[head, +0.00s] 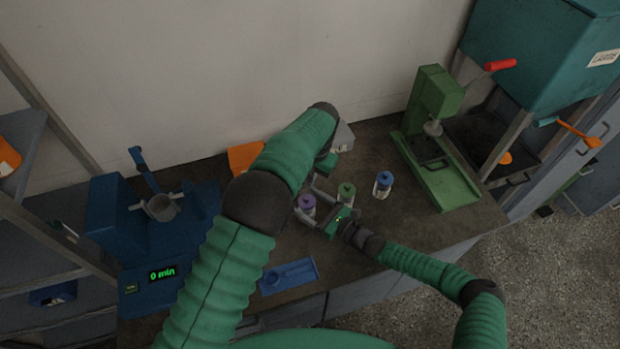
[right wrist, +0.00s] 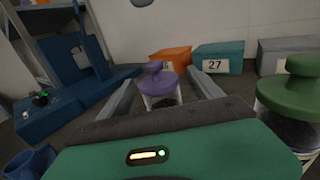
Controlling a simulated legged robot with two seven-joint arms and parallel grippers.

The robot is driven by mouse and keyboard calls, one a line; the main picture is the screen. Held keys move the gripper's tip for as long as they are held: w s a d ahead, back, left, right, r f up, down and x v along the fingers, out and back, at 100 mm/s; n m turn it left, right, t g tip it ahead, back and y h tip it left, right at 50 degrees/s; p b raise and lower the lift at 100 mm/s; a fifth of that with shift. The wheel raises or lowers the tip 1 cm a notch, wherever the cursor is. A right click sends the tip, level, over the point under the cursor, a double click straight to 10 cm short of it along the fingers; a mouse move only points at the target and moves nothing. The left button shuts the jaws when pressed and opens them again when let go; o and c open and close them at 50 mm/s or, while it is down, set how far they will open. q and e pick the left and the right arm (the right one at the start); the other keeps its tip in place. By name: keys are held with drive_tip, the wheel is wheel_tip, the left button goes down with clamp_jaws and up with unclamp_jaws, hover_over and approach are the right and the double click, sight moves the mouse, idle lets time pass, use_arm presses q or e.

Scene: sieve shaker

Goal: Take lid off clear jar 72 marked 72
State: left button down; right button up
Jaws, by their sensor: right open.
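A clear jar with a purple knobbed lid (head: 306,202) stands on the dark bench; in the right wrist view its lid (right wrist: 158,80) is on. My right gripper (head: 308,204) is open, its fingers pointing at this jar, which appears between the fingertips in the right wrist view; no contact is clear. A green-lidded jar (head: 346,191) and a blue-lidded jar (head: 383,183) stand to its right. The green lid (right wrist: 290,90) is close at the right in the wrist view. No 72 marking is readable. My left gripper (head: 333,166) is mostly hidden near its wrist, behind the jars.
An orange bin (right wrist: 171,58), a teal bin marked 27 (right wrist: 218,58) and a grey bin (right wrist: 285,50) line the wall. A blue machine showing 0 min (head: 150,245) stands left, a green press (head: 436,140) right. A blue tray (head: 289,277) lies at the front edge.

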drive_tip(key=shift+d, duration=0.1)
use_arm(q)
drive_tip(key=shift+r+p, duration=0.25)
drive_tip(key=shift+p, duration=0.05)
use_arm(e)
drive_tip(key=shift+s+d+r, duration=0.1)
drive_tip(key=shift+s+d, duration=0.15)
drive_tip(key=shift+d, duration=0.05)
drive_tip(key=p+v, duration=0.2)
drive_tip(key=v, duration=0.8)
drive_tip(key=shift+s+d+p, duration=0.25)
drive_tip(key=shift+s+p, duration=0.05)
drive_tip(key=shift+s+d, duration=0.15)
drive_tip(key=shift+d, duration=0.05)
use_arm(q)
wheel_tip(320, 180, up, 3)
drive_tip(key=shift+f, duration=0.2)
use_arm(e)
drive_tip(key=shift+f, duration=0.2)
